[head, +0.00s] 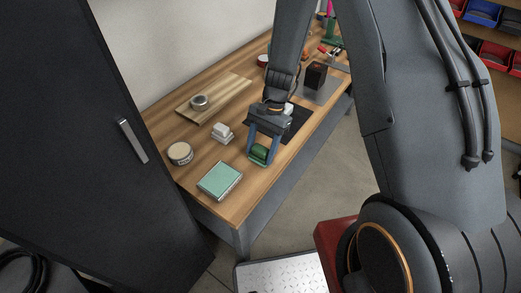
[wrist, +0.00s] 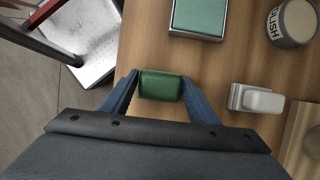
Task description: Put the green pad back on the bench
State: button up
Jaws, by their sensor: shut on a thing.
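The green pad (wrist: 160,85) is a small dark green block between my gripper's blue fingers. My gripper (head: 262,158) is shut on the pad near the front edge of the wooden bench (head: 239,191). In the head view the green pad (head: 259,152) shows low between the fingertips. I cannot tell whether the pad touches the bench top. In the wrist view my gripper (wrist: 160,88) has one finger on each side of it.
A flat teal-topped box (head: 220,180), a polish tin (head: 180,153) and a white block (head: 222,132) stand close by on the bench. A board with a round tin (head: 200,102) lies behind. A dark mat (head: 295,124) lies to the right. A dark cabinet (head: 90,130) stands left.

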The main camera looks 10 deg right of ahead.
jog(key=o, duration=1)
jog(key=b+v, duration=0.2)
jog(key=v, duration=0.9)
jog(key=s+d+r+n+t+h, duration=0.1)
jog(key=s+d+r+n, duration=0.1)
jog(key=s, duration=0.3)
jog(key=s+d+r+n+t+h, duration=0.1)
jog(key=s+d+r+n, duration=0.1)
jog(key=s+r+n, duration=0.1)
jog(key=s+d+r+n+t+h, duration=0.1)
jog(key=s+d+r+n, duration=0.2)
jog(key=s, duration=0.4)
jog(key=shift+n+t, duration=0.4)
jog(key=shift+n, duration=0.1)
